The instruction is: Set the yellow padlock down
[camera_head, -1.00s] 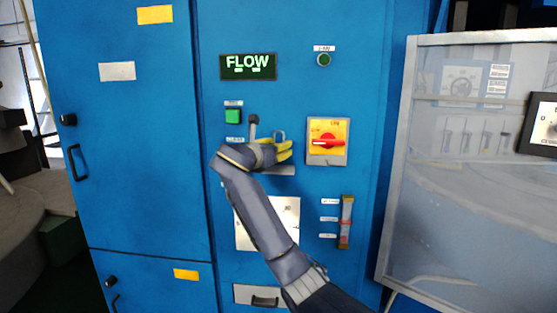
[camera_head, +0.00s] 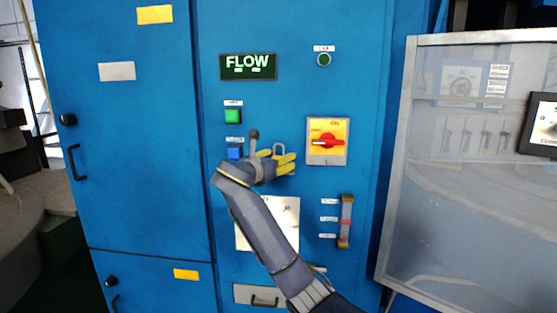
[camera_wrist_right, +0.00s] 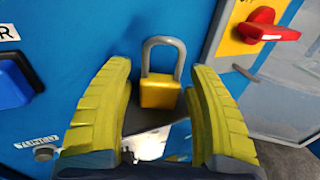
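The yellow padlock (camera_wrist_right: 160,94) with a grey shackle is upright in the right wrist view. It appears to stand on a small grey ledge (camera_wrist_right: 146,128) on the blue cabinet front. My right gripper (camera_wrist_right: 160,85) has its two yellow fingers spread on either side of the padlock, with visible gaps to both. My left gripper is not in view.
A red rotary switch (camera_head: 327,142) on a yellow plate is just right of the gripper. A blue button (camera_head: 235,152) and a green button (camera_head: 233,116) are to its left. A framed clear panel (camera_head: 470,150) stands at the right.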

